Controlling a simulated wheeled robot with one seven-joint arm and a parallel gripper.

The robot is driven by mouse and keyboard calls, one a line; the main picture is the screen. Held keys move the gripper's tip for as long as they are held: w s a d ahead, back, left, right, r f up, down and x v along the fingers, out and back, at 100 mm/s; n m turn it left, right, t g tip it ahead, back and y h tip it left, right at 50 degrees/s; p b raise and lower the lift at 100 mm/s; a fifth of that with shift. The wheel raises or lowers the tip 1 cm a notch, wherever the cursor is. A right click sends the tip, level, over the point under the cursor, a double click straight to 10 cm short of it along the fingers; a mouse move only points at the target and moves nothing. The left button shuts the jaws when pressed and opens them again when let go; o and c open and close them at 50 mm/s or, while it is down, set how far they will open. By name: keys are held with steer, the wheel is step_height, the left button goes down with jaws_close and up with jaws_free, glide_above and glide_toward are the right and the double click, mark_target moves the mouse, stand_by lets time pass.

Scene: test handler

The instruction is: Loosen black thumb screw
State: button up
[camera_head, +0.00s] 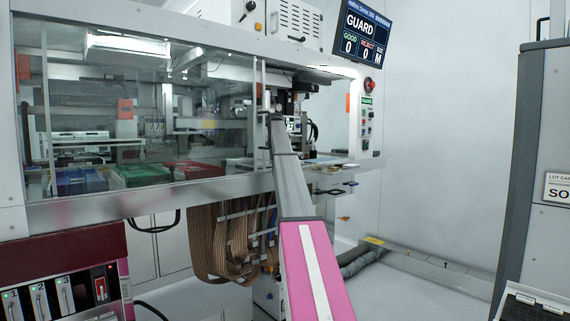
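I cannot make out the black thumb screw; it is too small or hidden in this view. My arm reaches from the bottom centre up to the open front of the test handler (100,208), right of its glass panel. The arm's far end is at this opening, among small dark and metal parts (292,122). My gripper's fingers cannot be told apart from these parts or are hidden behind the arm. I cannot see whether it touches anything.
A clear guard panel (215,140) covers the handler's left part, with green (145,174) and red (198,170) bins behind it. A metal ledge (345,163) runs below the opening. A screen (362,32) reads GUARD. A grey cabinet (535,160) stands right.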

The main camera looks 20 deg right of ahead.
steer(key=shift+n, duration=1.6)
steer(key=o, duration=0.5)
steer(key=shift+c, duration=0.2)
steer(key=shift+r, duration=2.5)
